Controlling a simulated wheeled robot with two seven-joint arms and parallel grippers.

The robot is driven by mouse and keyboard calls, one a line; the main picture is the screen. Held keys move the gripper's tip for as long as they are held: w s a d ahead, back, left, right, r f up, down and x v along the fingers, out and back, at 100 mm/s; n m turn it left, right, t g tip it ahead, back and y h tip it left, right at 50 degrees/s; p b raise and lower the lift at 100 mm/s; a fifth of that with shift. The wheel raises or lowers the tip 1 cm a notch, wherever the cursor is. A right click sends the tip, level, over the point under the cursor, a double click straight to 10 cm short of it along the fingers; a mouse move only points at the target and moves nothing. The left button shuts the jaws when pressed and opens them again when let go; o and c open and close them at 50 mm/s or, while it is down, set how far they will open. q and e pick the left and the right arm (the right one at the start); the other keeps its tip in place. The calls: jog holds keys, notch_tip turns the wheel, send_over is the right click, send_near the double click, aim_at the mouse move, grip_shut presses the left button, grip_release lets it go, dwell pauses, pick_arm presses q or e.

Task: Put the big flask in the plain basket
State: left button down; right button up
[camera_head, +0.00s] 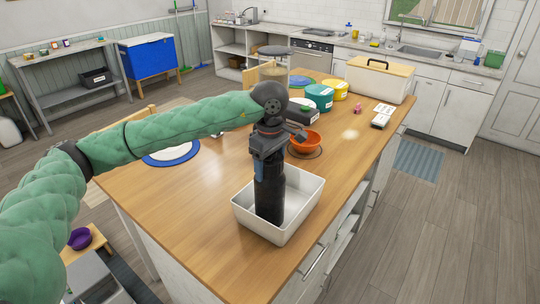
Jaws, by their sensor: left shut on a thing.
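The big flask (269,196) is a tall dark bottle, upright inside the plain basket. The plain basket (308,203) is a white, open rectangular bin on the wooden island top. My left gripper (268,152) points down from above and is shut on the upper part of the flask. The lower part of the flask is within the basket walls; I cannot tell whether its base touches the basket floor. My right gripper is not in view.
Behind the basket stand an orange bowl (304,143), a teal tub (320,97), a yellow tub (341,89) and a large white box with a wooden lid (380,80). A blue-rimmed plate (171,153) lies left. The island top in front and left of the basket is clear.

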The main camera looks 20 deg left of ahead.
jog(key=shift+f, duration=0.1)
pick_arm(q)
jog(key=shift+f, duration=0.1)
dwell(0.3)
jog(key=shift+c, duration=1.1)
grip_release()
jog(key=shift+f, duration=0.1)
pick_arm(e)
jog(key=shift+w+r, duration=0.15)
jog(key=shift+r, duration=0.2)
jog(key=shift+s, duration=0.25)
